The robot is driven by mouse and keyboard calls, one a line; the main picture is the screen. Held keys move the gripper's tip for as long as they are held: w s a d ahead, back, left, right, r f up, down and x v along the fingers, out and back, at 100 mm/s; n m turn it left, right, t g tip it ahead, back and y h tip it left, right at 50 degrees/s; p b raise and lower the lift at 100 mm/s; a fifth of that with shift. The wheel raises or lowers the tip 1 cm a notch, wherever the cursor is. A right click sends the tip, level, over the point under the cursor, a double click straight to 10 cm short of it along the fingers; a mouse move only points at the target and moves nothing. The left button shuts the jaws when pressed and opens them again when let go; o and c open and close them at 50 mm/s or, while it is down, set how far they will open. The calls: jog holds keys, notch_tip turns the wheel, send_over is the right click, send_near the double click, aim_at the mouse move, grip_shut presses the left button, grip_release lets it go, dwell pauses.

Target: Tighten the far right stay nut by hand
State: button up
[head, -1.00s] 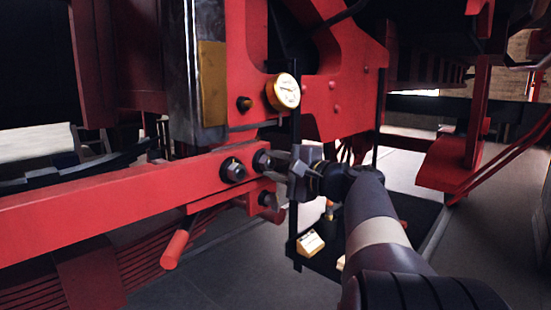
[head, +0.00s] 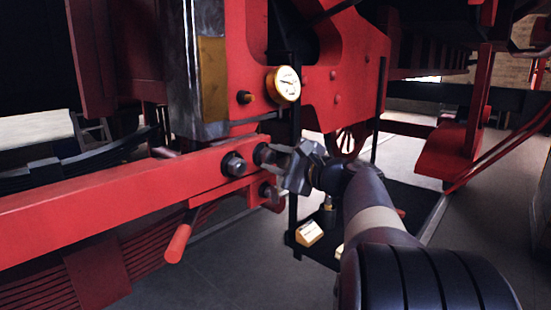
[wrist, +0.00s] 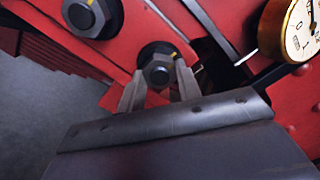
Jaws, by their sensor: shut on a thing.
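The far right stay nut (head: 262,154) is a dark hex nut on a round washer at the right end of the red beam. In the wrist view this nut (wrist: 159,71) sits between the two grey fingers, with a yellow mark on its washer. My gripper (head: 274,160) is shut on the nut from the right. In the wrist view my gripper's fingertips (wrist: 159,84) are at both sides of the nut. A second stay nut (head: 234,167) stands just left of it, also in the wrist view (wrist: 87,14), and is untouched.
A brass-rimmed gauge (head: 285,84) is above the nut, close to my arm. A red handle (head: 177,243) hangs below the beam (head: 100,205). Grey floor is open below.

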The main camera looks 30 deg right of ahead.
jog(key=shift+f, duration=0.15)
jog(key=o, duration=1)
jog(key=b+v, duration=0.1)
jog(key=v, duration=1)
jog(key=p+x, duration=0.1)
jog(key=x, duration=1)
jog(key=shift+s, duration=0.1)
